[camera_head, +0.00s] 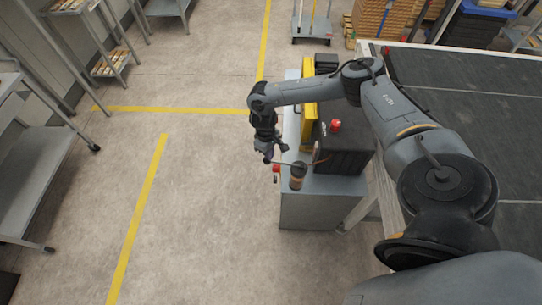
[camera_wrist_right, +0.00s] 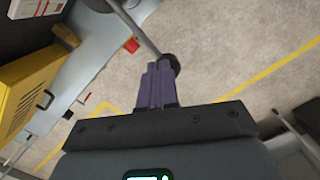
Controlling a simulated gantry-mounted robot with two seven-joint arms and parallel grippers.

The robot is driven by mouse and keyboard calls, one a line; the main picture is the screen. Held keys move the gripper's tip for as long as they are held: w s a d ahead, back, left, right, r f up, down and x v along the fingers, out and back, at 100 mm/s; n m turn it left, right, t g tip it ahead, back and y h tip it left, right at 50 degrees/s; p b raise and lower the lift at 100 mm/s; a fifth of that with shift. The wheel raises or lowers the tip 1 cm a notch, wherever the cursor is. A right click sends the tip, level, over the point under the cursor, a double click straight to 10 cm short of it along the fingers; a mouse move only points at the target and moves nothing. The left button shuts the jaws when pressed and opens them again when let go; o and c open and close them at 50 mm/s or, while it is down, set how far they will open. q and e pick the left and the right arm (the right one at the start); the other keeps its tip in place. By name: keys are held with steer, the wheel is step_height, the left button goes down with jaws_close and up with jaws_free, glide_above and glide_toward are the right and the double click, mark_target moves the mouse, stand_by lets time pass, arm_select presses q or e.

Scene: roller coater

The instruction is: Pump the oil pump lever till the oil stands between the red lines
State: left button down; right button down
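The oil pump lever (camera_head: 288,163) is a thin rod sticking out at the front of the grey machine. Its dark round knob (camera_wrist_right: 171,65) and rod also show in the right wrist view. My right gripper (camera_head: 268,152) is at the knob end of the lever. In the wrist view its purple fingers (camera_wrist_right: 159,68) lie together with no clear gap, and the knob shows just past their tips, partly covered. I cannot tell whether they touch it. A small brownish cylinder (camera_head: 296,182) stands by the lever; oil level and red lines are too small to read. My left gripper is out of view.
The grey machine (camera_head: 320,208) carries a dark box (camera_head: 343,150) with a red button (camera_head: 336,126) and a yellow panel (camera_head: 308,90). A dark conveyor bed (camera_head: 465,90) lies to the right. The floor left of the machine is clear.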

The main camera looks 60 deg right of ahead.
steer(key=shift+f, duration=0.85)
steer(key=w, duration=0.1)
steer(key=w+r, duration=0.1)
steer(key=w, duration=0.1)
steer(key=shift+d, duration=0.2)
steer(key=shift+r, duration=0.1)
step_height(320, 180, up, 11)
steer(key=w+p, duration=0.1)
steer(key=shift+p, duration=0.3)
